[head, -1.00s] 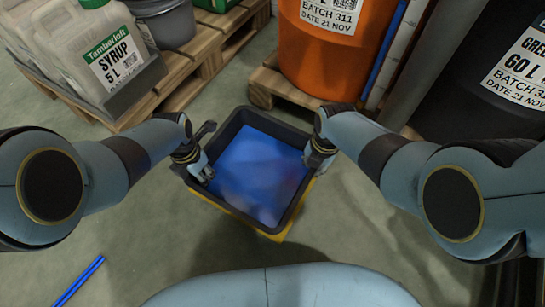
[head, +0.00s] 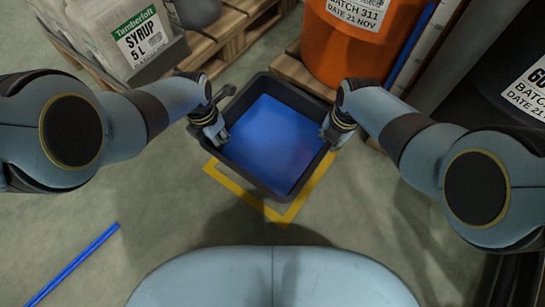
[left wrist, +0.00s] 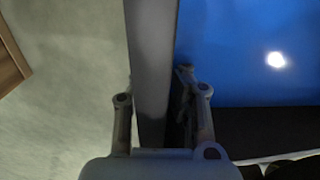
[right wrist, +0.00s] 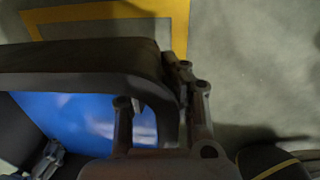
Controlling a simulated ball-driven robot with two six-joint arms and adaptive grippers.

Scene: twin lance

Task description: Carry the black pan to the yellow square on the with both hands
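The black pan (head: 243,178) is a square tray with a blue inside, held between my two arms in the head view. My left gripper (head: 214,128) is shut on the pan's left wall, one finger on each side (left wrist: 155,95). My right gripper (head: 335,130) straddles the right wall and is shut on it (right wrist: 158,90). The pan's height above the floor is unclear.
An orange barrel (head: 350,45) on a wooden pallet stands just beyond the pan. A syrup jug (head: 130,35) stands at the upper left and a dark drum (head: 510,75) at the right. A blue rod (head: 75,262) lies on the floor at the lower left.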

